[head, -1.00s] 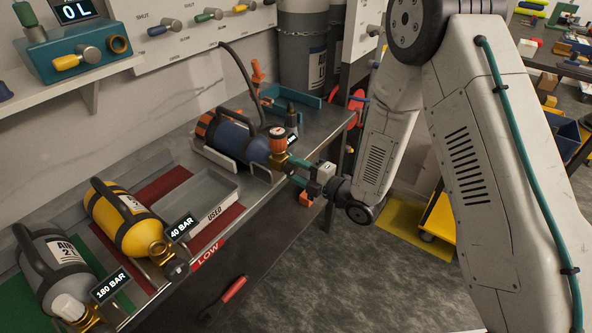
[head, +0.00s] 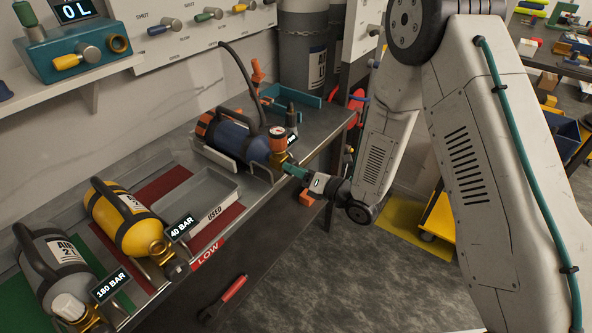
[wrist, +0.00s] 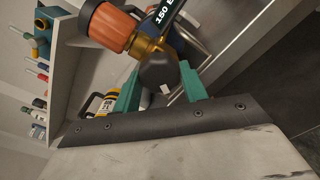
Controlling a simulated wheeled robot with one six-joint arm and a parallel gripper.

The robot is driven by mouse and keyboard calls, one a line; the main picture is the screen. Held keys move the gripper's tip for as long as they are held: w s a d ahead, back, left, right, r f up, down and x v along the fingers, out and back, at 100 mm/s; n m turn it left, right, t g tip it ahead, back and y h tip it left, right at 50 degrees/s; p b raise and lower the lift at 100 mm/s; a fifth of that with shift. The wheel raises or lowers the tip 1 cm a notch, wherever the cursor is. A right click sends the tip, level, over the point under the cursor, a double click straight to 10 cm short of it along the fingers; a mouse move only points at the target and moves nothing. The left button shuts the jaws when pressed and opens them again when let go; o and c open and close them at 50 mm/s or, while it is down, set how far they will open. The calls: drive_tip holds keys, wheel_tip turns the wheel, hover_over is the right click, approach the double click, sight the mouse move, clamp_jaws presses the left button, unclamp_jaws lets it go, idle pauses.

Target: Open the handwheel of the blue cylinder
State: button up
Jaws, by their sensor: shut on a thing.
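The brass valve body (wrist: 148,47) and an orange part (wrist: 112,27) show just beyond. In the head view the handwheel is mostly hidden by the fingers.
A yellow cylinder (head: 117,222) marked 40 BAR and a grey cylinder (head: 52,262) marked 180 BAR lie nearer on the bench. A grey tray (head: 196,198) marked USED stands between yellow and blue. A black hose (head: 250,78) rises behind the blue cylinder.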

drive_tip(key=n, duration=0.6)
drive_tip(key=shift+f+n, duration=0.1)
drive_tip(key=shift+n, duration=0.2)
idle(0.5)
drive_tip(key=o, duration=1)
drive_tip(key=shift+d, duration=0.1)
